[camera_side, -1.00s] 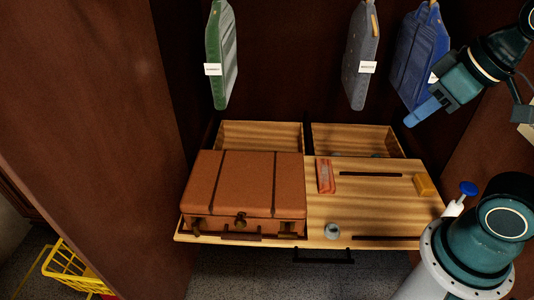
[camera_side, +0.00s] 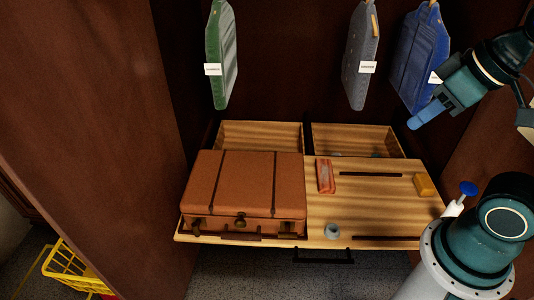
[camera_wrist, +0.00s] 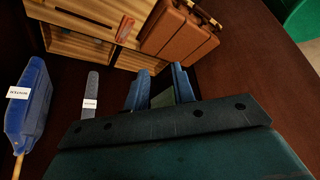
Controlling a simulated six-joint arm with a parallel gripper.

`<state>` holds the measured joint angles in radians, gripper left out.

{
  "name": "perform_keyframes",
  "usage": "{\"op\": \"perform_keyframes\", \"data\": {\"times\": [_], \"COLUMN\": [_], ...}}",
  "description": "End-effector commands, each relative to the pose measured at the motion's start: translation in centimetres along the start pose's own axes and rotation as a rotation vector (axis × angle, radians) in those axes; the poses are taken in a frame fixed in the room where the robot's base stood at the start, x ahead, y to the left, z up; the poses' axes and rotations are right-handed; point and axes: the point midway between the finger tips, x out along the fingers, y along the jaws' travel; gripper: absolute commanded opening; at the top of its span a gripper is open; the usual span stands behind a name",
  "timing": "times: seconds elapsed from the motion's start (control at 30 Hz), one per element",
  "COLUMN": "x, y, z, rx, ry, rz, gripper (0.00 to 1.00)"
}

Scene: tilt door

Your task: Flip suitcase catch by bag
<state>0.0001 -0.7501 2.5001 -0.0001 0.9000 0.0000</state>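A brown suitcase (camera_side: 243,183) lies flat on the left of the wooden board; it also shows upper right in the wrist view (camera_wrist: 172,30). A dark brass catch (camera_side: 240,219) is at the middle of its front edge. Three bags hang at the back: green (camera_side: 221,50), grey (camera_side: 359,60) and blue (camera_side: 418,52). The blue (camera_wrist: 29,105) and grey (camera_wrist: 89,95) bags show left in the wrist view. My gripper (camera_side: 424,114) is in the air by the blue bag's lower right, well away from the suitcase. In the wrist view its two blue fingers (camera_wrist: 160,86) are apart, with something greenish visible between them.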

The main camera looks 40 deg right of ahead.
Motion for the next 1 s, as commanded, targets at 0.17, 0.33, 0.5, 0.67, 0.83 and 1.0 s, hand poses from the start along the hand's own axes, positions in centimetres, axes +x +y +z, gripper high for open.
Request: {"op": "perform_keyframes", "data": {"times": [0.17,0.33,0.5,0.67,0.83,1.0], "x": [0.2,1.0,2.9,5.3,8.1,11.2], "y": [-0.1,-0.3,-0.9,-1.8,-3.0,-4.4], "z": [-0.1,-0.9,-2.2,-3.6,-4.8,-5.6], "rx": [0.006,0.041,0.111,0.195,0.280,0.357], "ry": [-0.004,-0.021,-0.056,-0.091,-0.125,-0.152], "rz": [-0.001,-0.003,-0.002,0.009,0.031,0.062], "gripper": [0.60,0.73,0.73,0.73,0.73,0.73]}}
